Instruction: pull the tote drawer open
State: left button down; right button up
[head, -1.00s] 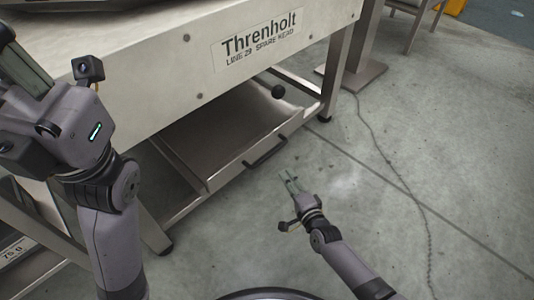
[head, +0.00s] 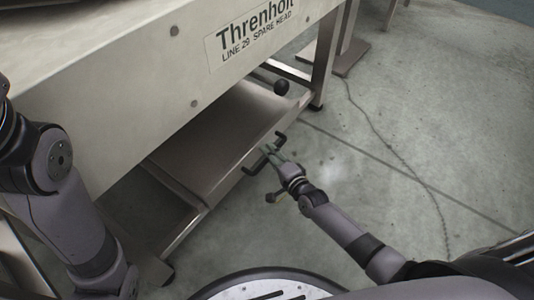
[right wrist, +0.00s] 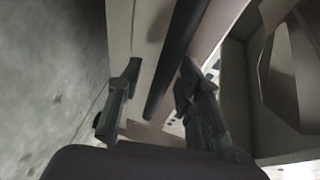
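The tote drawer (head: 205,150) is a grey metal tray low under the bench. Its black bar handle (head: 252,168) is on the front edge. My right gripper (head: 270,152) is at this handle in the head view. In the right wrist view my right gripper (right wrist: 159,72) has its two fingers apart, with the dark handle bar (right wrist: 178,45) running between them. Neither finger clearly presses on the bar. The drawer's pale front (right wrist: 148,30) shows behind the bar. My left arm is at the left of the head view, and its gripper is out of the picture.
The bench (head: 130,90) with the Threnholt sign (head: 258,35) overhangs the drawer. A bench leg (head: 325,60) stands to the right.

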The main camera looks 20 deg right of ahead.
jog(key=shift+c, duration=0.2)
grip_shut()
dwell(0.6)
